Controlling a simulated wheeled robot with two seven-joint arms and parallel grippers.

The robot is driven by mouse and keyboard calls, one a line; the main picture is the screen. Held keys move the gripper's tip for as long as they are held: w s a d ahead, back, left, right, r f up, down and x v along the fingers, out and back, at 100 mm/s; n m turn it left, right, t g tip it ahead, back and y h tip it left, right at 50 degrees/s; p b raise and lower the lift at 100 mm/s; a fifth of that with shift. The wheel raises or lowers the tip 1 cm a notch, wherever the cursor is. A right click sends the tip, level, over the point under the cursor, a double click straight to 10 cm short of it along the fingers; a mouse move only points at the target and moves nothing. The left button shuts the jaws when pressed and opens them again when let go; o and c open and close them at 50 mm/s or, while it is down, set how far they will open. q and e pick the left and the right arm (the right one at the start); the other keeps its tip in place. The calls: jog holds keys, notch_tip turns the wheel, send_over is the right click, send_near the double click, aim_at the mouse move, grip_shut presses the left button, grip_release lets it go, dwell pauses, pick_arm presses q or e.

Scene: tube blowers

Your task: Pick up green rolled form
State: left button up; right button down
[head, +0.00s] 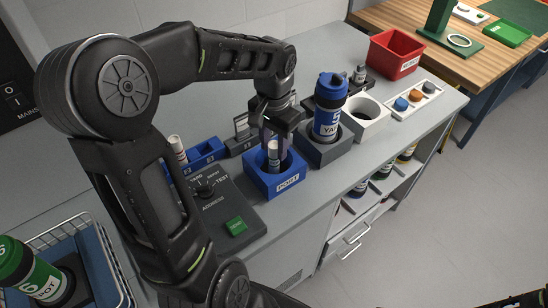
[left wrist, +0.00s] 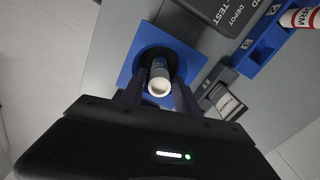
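I cannot make out a rolled form that is clearly green. A whitish rolled form (head: 273,152) with a bluish-dark band stands in the round opening of the blue PORT block (head: 262,184). It also shows in the left wrist view (left wrist: 160,78). My left gripper (head: 274,138) points down over the port, its open fingers on either side of this roll. In the left wrist view (left wrist: 157,88) gaps show between roll and fingers. Another rolled form (head: 177,147), white with a red band, stands in a blue rack (head: 206,149). My right gripper is not in view.
A blue-capped canister (head: 328,108) stands in a grey block (head: 322,149) right of the port. A white holder (head: 368,122) and red bin (head: 394,54) stand beyond. A control box (head: 222,200) is left. A green canister (head: 30,272) is in a basket at lower left.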

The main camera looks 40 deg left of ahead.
aim_at(275, 157)
pick_arm(q)
notch_tip(275, 157, down, 4)
jog(key=shift+f+p, duration=0.15)
jog(key=shift+p, duration=0.2)
dwell(0.4)
grip_shut()
